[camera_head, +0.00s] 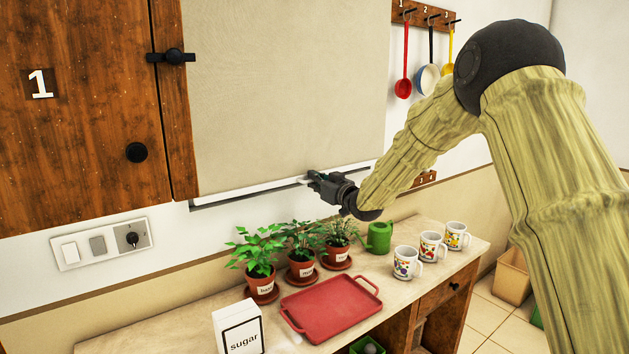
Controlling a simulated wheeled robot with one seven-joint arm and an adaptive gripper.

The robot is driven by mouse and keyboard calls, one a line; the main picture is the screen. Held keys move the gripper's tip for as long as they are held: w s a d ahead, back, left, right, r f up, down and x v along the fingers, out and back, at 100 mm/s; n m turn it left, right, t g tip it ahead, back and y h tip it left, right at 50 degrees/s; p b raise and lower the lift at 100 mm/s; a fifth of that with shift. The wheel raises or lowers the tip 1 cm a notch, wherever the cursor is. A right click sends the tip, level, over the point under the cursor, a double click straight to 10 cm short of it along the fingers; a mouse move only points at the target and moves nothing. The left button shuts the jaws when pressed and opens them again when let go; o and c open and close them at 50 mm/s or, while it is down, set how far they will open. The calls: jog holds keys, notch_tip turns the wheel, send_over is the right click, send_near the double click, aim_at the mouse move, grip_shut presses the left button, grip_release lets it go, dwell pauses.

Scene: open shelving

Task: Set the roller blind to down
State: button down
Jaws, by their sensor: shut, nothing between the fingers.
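The roller blind (285,80) is a beige sheet on the wall, drawn down over nearly all of the height in view. Its white bottom bar (245,188) lies just above a thin dark strip, over the counter. My gripper (312,180) is at the bar, right of its middle. Its fingers are shut with nothing seen between them, and they appear to touch or almost touch the bar. The exact contact is too small to tell. The top of the blind is out of view.
Below stand potted plants (260,285), a green watering can (379,238), a red tray (331,307), mugs (407,263) and a sugar box (239,328) on the counter (190,325). A wooden cupboard door (75,110) is at left. Ladles (402,85) hang at upper right.

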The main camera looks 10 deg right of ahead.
jog(key=shift+f, duration=0.3)
jog(key=c, duration=0.9)
grip_release()
jog(key=shift+s, duration=0.1)
jog(key=shift+c, duration=0.2)
jog(key=o, duration=0.8)
jog(key=shift+f, duration=0.1)
jog(key=shift+c, duration=0.2)
jog(key=shift+r, duration=0.2)
jog(key=v, duration=1.2)
jog(key=shift+f, duration=0.1)
